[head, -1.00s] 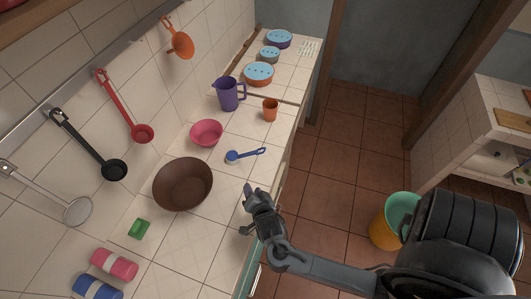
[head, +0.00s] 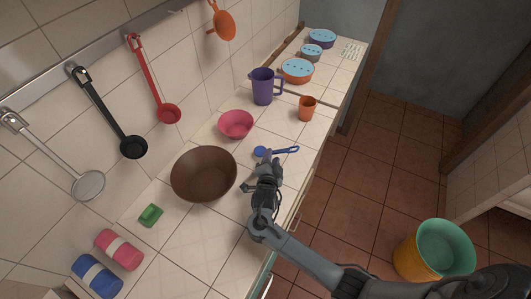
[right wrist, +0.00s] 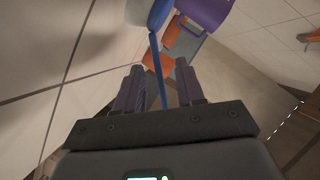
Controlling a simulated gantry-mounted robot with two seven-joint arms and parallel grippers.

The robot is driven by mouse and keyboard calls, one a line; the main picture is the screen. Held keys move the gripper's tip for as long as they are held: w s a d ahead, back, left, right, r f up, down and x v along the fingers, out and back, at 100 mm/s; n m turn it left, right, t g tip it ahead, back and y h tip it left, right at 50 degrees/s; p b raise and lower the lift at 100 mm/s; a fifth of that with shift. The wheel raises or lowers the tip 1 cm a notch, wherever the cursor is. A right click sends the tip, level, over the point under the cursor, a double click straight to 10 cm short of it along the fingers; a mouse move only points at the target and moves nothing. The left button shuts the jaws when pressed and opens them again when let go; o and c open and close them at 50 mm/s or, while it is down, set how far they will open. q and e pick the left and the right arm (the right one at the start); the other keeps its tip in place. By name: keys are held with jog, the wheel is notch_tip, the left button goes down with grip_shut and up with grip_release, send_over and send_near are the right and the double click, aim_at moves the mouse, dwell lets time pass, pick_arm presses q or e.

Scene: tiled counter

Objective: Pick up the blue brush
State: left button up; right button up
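The blue brush (head: 285,150) lies on the tiled counter, its round head to the left and its handle pointing right toward the counter's front edge. My right gripper (head: 258,172) is just on the near side of the brush. In the right wrist view, the two fingers of my right gripper (right wrist: 159,88) are apart, with the thin blue handle of the brush (right wrist: 157,62) showing in the gap between them. The brush head (right wrist: 158,14) is at the top of that view. I cannot tell whether the fingers touch the handle. My left gripper is not in view.
A brown bowl (head: 204,174) stands left of my right gripper, with a pink bowl (head: 236,124) behind. A purple jug (head: 263,86) and an orange cup (head: 307,108) stand beyond the brush. Utensils hang on the left wall. A bucket (head: 434,249) stands on the floor.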

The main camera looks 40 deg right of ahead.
aim_at(274, 151)
jog(key=shift+p+x, duration=0.35)
jog(key=shift+x, duration=2.4)
jog(key=shift+s+d, duration=0.15)
jog(key=shift+d, duration=0.05)
grip_shut()
